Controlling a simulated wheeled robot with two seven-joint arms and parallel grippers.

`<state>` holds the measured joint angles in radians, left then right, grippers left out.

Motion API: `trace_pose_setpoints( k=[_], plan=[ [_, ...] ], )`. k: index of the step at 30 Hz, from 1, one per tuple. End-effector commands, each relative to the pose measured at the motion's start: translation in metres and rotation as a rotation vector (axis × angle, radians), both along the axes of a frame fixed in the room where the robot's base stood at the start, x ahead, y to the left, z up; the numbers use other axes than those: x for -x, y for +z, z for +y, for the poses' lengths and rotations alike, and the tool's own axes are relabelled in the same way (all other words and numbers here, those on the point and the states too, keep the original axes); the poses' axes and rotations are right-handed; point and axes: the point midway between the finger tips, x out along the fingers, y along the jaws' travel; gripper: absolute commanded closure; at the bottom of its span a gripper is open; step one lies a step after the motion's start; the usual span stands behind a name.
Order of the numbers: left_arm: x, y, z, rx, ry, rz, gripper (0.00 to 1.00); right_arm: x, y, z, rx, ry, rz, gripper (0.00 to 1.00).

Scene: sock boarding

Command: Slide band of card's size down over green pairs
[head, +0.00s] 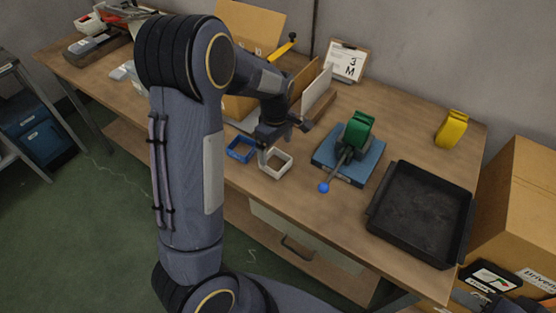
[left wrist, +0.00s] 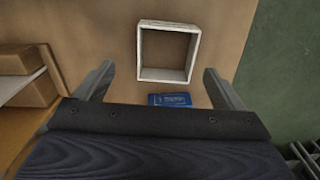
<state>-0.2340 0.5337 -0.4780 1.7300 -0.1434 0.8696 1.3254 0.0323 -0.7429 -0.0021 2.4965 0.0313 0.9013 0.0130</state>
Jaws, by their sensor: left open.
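The card (head: 346,62) at the back of the table reads "3" and "M". A green pair (head: 357,130) stands upright in the blue clamp base (head: 340,165), whose lever ends in a blue knob. A white square band (head: 275,163) and a blue band (head: 240,150) lie on the table left of it. In the left wrist view the white band (left wrist: 168,78) lies ahead, between the lines of my left gripper's fingers (left wrist: 158,70). That gripper is open and empty above the table. The blue band (left wrist: 170,100) is partly hidden by it. My right gripper is not seen.
A black tray (head: 420,213) lies near the table's right front. A yellow piece (head: 452,129) stands behind it. Cardboard boxes (head: 520,200) are at the right. An open carton (head: 250,35) and upright boards (head: 316,92) stand behind my left arm.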

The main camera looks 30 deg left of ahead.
Motion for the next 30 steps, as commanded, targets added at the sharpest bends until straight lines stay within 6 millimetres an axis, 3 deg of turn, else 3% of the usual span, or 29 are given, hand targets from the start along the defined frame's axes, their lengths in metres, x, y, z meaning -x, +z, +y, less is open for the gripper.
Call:
trace_pose_setpoints(
  k=[9, 19, 30],
  plan=[
    [0.009, -0.044, -0.004, 0.002, -0.001, 0.003, 0.10, 0.000, 0.006, 0.000, 0.000, 0.000, 0.000, 0.64],
    [0.008, -0.050, -0.004, 0.002, -0.003, -0.001, 0.11, 0.000, 0.006, 0.000, 0.000, 0.000, 0.000, 0.64],
    [0.008, -0.050, -0.004, 0.002, -0.003, -0.001, 0.57, 0.000, 0.006, 0.000, 0.000, 0.000, 0.000, 0.64]
  ],
)
